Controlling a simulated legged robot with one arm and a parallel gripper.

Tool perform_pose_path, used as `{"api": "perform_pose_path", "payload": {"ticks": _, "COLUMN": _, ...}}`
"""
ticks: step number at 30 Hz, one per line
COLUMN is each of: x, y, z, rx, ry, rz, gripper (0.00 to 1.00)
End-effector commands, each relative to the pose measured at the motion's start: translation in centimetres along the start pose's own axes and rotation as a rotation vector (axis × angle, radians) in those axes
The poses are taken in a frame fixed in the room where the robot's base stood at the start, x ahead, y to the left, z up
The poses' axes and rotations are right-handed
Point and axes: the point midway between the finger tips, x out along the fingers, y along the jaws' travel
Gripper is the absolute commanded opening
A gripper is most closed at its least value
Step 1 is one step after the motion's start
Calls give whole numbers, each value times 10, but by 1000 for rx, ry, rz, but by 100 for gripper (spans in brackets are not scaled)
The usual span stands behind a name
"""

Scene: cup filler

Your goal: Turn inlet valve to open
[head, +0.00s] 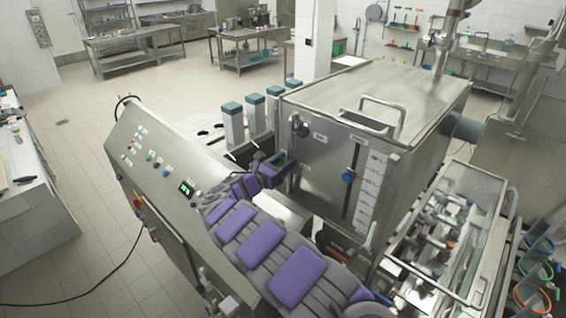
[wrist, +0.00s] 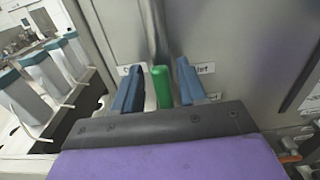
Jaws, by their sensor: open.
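A green valve handle (wrist: 161,87) stands upright against the steel tank front in the wrist view; I take it to be the inlet valve. My gripper (wrist: 158,67) is open, with one blue finger on each side of the handle. A gap shows on both sides, wider on the right, so the fingers do not look closed on it. White labels sit left (wrist: 124,70) and right (wrist: 204,68) of the handle, partly hidden by the fingers. In the head view my gripper (head: 282,166) is at the lower left of the tank front, and it mostly hides the handle.
Several white cups with teal tops (head: 232,122) stand left behind the gripper. A sloped control panel (head: 165,165) lies left of my arm. A glass-sided case (head: 455,220) is at right.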

Motion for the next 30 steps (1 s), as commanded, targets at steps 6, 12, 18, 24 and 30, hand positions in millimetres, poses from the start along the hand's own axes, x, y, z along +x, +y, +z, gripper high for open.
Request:
{"api": "perform_pose_path", "payload": {"ticks": 6, "x": -39, "y": 3, "z": -2, "rx": -3, "ry": -3, "rz": 5, "gripper": 42}}
{"api": "perform_pose_path", "payload": {"ticks": 12, "x": -86, "y": 6, "z": -3, "rx": -5, "ry": -5, "rz": 5, "gripper": 42}}
{"api": "perform_pose_path", "payload": {"ticks": 18, "x": -127, "y": 6, "z": -3, "rx": -3, "ry": -2, "rz": 5, "gripper": 42}}
{"api": "perform_pose_path", "payload": {"ticks": 24, "x": -156, "y": 5, "z": -4, "rx": -4, "ry": -2, "rz": 3, "gripper": 42}}
{"api": "perform_pose_path", "payload": {"ticks": 30, "x": -168, "y": 5, "z": -4, "rx": -3, "ry": 1, "rz": 3, "gripper": 42}}
